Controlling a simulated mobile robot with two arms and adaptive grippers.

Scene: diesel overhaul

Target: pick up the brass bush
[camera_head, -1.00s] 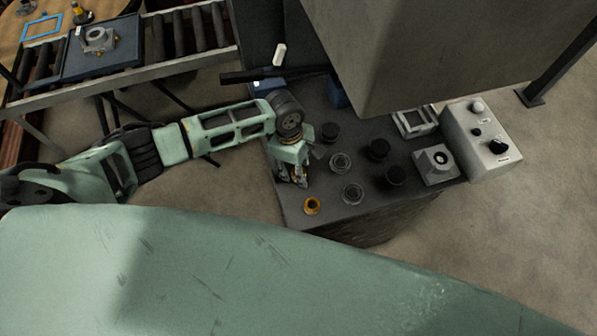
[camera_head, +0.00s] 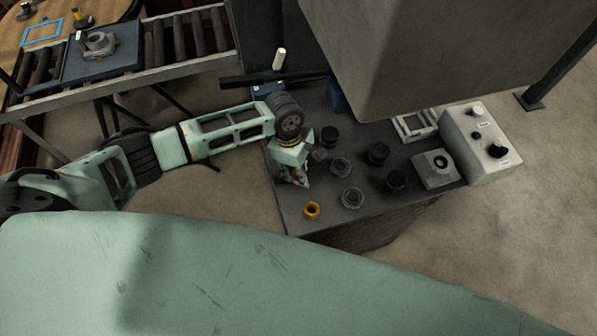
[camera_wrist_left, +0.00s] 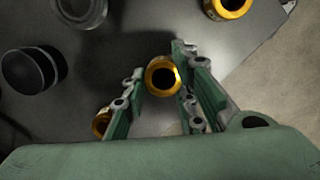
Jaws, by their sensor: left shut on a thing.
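My left gripper (camera_head: 297,182) points down over the near left part of the dark bench top (camera_head: 345,210). In the left wrist view its green fingers (camera_wrist_left: 165,90) are shut on a brass bush (camera_wrist_left: 162,76), a gold ring with a dark bore. In the head view this bush is hidden by the gripper. A second brass bush (camera_head: 312,210) stands free near the bench's front edge; it seems to be the ring at the top of the wrist view (camera_wrist_left: 228,8). Another brass piece (camera_wrist_left: 102,122) shows partly behind the left finger. My right gripper is not in view.
Steel rings (camera_head: 352,196) and black round parts (camera_head: 396,179) stand right of the gripper. A grey block with a bore (camera_head: 435,168) and a control box (camera_head: 482,145) stand farther right. A large grey housing (camera_head: 440,50) overhangs the bench's back. A roller conveyor (camera_head: 190,35) is at upper left.

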